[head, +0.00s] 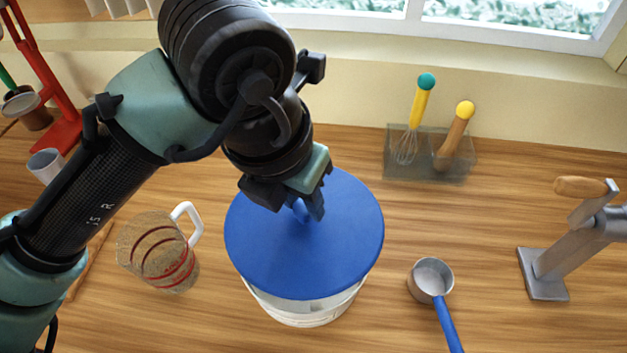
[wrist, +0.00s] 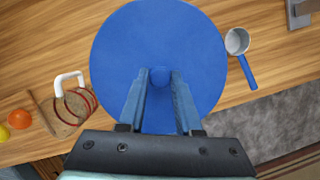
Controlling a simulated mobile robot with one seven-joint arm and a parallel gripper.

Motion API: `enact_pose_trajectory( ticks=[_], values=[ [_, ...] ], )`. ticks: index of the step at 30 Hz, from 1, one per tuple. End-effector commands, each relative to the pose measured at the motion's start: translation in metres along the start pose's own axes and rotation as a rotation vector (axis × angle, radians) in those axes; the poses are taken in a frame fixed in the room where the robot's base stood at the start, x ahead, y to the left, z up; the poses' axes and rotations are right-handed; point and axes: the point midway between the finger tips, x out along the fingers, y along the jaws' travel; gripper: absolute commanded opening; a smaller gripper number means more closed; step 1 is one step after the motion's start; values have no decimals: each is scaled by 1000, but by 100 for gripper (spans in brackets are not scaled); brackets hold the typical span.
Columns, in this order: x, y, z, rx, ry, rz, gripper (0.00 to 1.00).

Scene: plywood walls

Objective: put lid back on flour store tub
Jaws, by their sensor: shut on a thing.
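The round blue lid (head: 330,250) is over the white flour tub (head: 305,312) on the wooden counter. My gripper (head: 312,207) is shut on the small blue knob at the lid's middle. The wrist view shows the knob (wrist: 160,76) between my fingers (wrist: 160,85) and the lid (wrist: 115,50) spread out below. The lid hides the tub's mouth and most of its wall; only the front of the tub shows beneath the lid's near edge. I cannot tell whether the lid touches the rim.
A measuring jug (head: 160,255) stands close left of the tub. A blue-handled scoop (head: 433,279) lies to the right. A clear holder (head: 428,160) with whisk and wooden tool stands behind; a grey metal device (head: 560,265) is far right.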

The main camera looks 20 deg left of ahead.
Motion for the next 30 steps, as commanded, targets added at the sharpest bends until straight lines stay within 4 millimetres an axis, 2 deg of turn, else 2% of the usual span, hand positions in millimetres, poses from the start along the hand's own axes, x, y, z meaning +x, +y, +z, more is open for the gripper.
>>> enact_pose_trajectory(
  ticks=[18, 30],
  values=[
    [53, 0, -16, 2, -1, -1, 0],
    [59, 0, -18, 2, -1, 0, 0]
  ],
)
